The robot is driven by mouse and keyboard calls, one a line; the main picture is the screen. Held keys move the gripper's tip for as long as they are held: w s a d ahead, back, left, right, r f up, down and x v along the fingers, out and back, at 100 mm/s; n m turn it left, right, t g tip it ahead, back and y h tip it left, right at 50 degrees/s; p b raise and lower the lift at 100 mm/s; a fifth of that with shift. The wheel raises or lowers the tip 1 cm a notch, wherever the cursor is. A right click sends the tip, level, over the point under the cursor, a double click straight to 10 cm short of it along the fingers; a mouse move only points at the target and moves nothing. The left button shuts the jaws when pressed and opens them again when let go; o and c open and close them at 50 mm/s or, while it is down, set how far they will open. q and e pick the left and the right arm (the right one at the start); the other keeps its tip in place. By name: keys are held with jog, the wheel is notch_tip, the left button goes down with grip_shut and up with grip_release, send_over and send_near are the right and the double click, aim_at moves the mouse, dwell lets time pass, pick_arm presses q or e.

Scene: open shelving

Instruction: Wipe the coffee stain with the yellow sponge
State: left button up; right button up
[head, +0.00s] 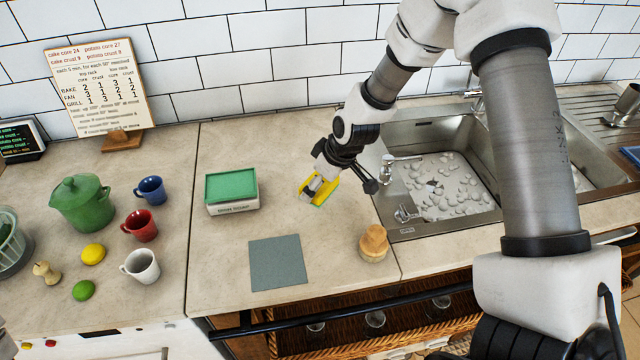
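The yellow sponge (304,188) has a green layer along its edge. It is at the fingers of my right gripper (318,188), whose arm comes in from the right. The gripper looks shut on it, over the counter to the left of the sink; the arm and fingers cover part of the sponge. I cannot tell if the sponge touches the counter. I cannot make out a coffee stain on the visible counter. My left gripper is not in view.
Mugs, a green pot (82,203) and fruit stand left. The sink (445,180) is at the right.

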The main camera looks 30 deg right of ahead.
jog(key=shift+r+p, duration=0.55)
jog(key=shift+r, duration=0.4)
jog(key=shift+s+r, duration=0.1)
jog(key=shift+r, duration=0.25)
jog(key=shift+f, duration=0.15)
